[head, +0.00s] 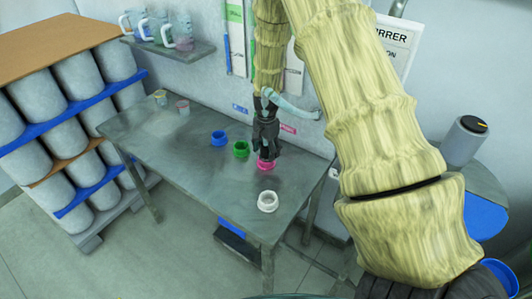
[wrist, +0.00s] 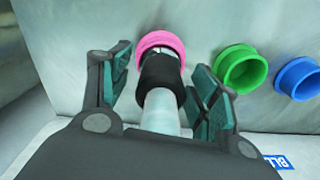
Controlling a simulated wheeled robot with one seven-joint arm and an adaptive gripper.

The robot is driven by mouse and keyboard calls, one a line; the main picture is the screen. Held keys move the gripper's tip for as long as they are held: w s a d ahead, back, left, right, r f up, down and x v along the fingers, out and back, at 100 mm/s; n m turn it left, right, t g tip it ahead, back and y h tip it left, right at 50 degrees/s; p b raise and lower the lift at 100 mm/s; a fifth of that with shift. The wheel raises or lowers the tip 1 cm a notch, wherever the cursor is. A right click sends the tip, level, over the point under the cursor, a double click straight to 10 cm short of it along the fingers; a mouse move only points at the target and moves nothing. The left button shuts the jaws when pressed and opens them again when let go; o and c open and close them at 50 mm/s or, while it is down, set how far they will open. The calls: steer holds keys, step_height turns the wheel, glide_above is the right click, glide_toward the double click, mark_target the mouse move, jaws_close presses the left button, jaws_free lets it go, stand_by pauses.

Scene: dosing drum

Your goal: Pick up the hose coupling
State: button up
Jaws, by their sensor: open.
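The hose coupling, a black collar (wrist: 160,78) on a pale grey tube (wrist: 160,112), shows in the wrist view between my gripper's fingers. Its far end is at a pink ring (wrist: 161,42); I cannot tell how far it sits inside. My gripper (wrist: 162,84) is open, one finger on each side of the collar, with visible gaps. In the head view my gripper (head: 265,138) points down just above the pink ring (head: 266,164) on the grey table, mostly hiding the coupling. A pale hose (head: 298,111) curves out to the right beside the gripper.
A green ring (head: 240,149) and a blue ring (head: 219,138) stand left of the pink one, the green one close. A white ring (head: 268,201) is nearer the front edge of the table (head: 190,170). A wall stands behind; small cups (head: 183,106) are at the back left.

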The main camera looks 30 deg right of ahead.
steer(key=shift+c, duration=0.4)
jaws_close()
steer(key=shift+r, duration=0.15)
steer(key=shift+r+b, duration=0.45)
steer(key=shift+b, duration=0.1)
steer(key=shift+s+a+r+b, duration=0.1)
steer(key=shift+s+r+b, duration=0.05)
steer(key=shift+r+b, duration=0.35)
steer(key=shift+s+r+b, duration=0.15)
steer(key=shift+r+b, duration=0.1)
steer(key=shift+r, duration=0.35)
steer(key=s+a+r+b, duration=0.1)
steer(key=s+b, duration=0.1)
steer(key=s, duration=0.5)
steer(key=s+a+b, duration=0.2)
steer(key=s, duration=0.6)
steer(key=shift+a+r+b, duration=0.3)
steer(key=shift+r+b, duration=0.05)
